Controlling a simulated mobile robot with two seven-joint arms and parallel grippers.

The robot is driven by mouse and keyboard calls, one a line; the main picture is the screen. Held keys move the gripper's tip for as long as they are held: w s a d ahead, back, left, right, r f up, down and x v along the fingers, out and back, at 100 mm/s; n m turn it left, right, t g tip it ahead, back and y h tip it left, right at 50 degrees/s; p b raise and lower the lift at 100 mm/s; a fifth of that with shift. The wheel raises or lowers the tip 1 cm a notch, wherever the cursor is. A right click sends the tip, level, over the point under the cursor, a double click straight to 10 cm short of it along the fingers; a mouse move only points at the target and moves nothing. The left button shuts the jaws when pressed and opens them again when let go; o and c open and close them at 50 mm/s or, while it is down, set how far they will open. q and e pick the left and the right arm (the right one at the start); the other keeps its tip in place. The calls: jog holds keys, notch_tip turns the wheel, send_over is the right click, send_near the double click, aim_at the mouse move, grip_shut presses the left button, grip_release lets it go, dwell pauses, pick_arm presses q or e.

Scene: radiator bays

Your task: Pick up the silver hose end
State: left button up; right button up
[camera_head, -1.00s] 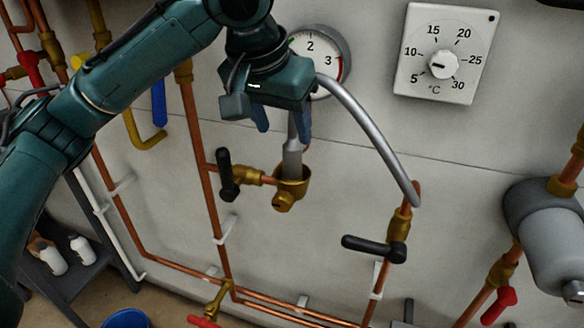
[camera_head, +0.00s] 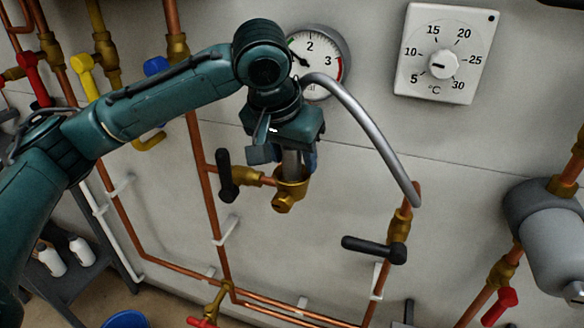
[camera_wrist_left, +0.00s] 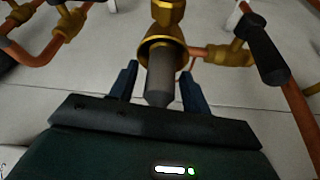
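The silver hose end (camera_head: 292,164) stands upright in a brass cup (camera_head: 292,188) on the wall pipework. The silver hose (camera_head: 365,123) arcs from it behind my gripper to a copper pipe at the right. My left gripper (camera_head: 288,158) is over the hose end, pointing down. In the left wrist view, the hose end (camera_wrist_left: 160,80) lies between the two dark blue fingers of my left gripper (camera_wrist_left: 159,74), with a gap on each side. The gripper is open around it. The gripper body partly hides the hose end in the head view. My right gripper is not in view.
A black-handled valve (camera_head: 227,175) is close left of the cup, and another (camera_head: 373,248) is lower right. A round gauge (camera_head: 325,62) sits behind the gripper, and a thermostat (camera_head: 446,54) to the right. A grey cylinder (camera_head: 547,240) is at the right edge.

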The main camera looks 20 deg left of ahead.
pick_arm(q)
jog(key=c, duration=1)
jog(key=shift+o, duration=0.2)
jog(key=shift+r, duration=0.1)
